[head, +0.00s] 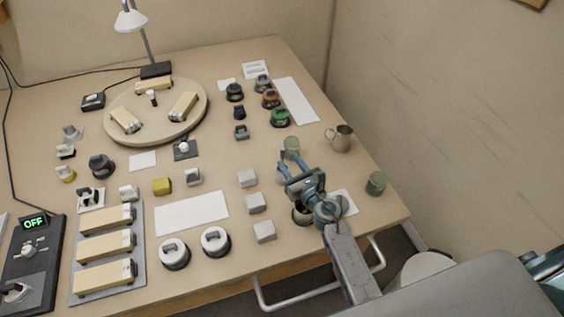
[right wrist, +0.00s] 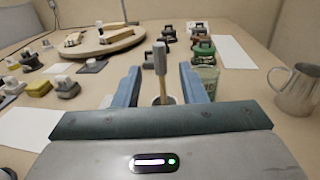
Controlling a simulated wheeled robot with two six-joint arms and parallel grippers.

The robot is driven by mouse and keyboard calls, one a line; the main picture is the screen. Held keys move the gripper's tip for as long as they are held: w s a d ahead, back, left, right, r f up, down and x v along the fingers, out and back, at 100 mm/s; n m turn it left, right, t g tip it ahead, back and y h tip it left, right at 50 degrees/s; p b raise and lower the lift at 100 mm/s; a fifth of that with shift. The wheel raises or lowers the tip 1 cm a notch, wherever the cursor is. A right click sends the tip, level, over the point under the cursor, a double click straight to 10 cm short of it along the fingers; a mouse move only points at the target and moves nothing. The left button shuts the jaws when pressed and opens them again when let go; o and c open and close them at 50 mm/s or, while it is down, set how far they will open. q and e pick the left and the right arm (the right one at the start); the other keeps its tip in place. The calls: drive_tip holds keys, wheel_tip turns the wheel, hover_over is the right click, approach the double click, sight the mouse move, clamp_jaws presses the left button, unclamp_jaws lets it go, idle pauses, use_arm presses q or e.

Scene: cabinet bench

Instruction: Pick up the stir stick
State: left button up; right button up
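The stir stick (right wrist: 160,60) shows in the right wrist view as an upright stick with a grey upper end and a light wooden lower part. It stands between the two blue fingers of my right gripper (right wrist: 158,85), with a visible gap on each side. In the head view my right gripper (head: 298,172) is over the right front of the bench, with its fingers apart. I cannot make out the stick there. My left gripper is not in view.
A glass jar (head: 291,147) stands just beyond my right gripper, with a metal mug (head: 340,138) to its right. A dark round cup (head: 301,216) is partly hidden under the gripper. A green jar (head: 376,183) stands near the right edge. Grey blocks (head: 256,203) stand to the left.

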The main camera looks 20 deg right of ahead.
sight(284, 155)
drive_tip(key=w, duration=0.2)
drive_tip(key=w+a, duration=0.1)
drive_tip(key=w, duration=0.1)
drive_tip(key=shift+w+r, duration=0.15)
drive_tip(key=shift+w, duration=0.6)
drive_tip(key=shift+s, duration=0.15)
drive_tip(key=c, duration=0.7)
clamp_jaws()
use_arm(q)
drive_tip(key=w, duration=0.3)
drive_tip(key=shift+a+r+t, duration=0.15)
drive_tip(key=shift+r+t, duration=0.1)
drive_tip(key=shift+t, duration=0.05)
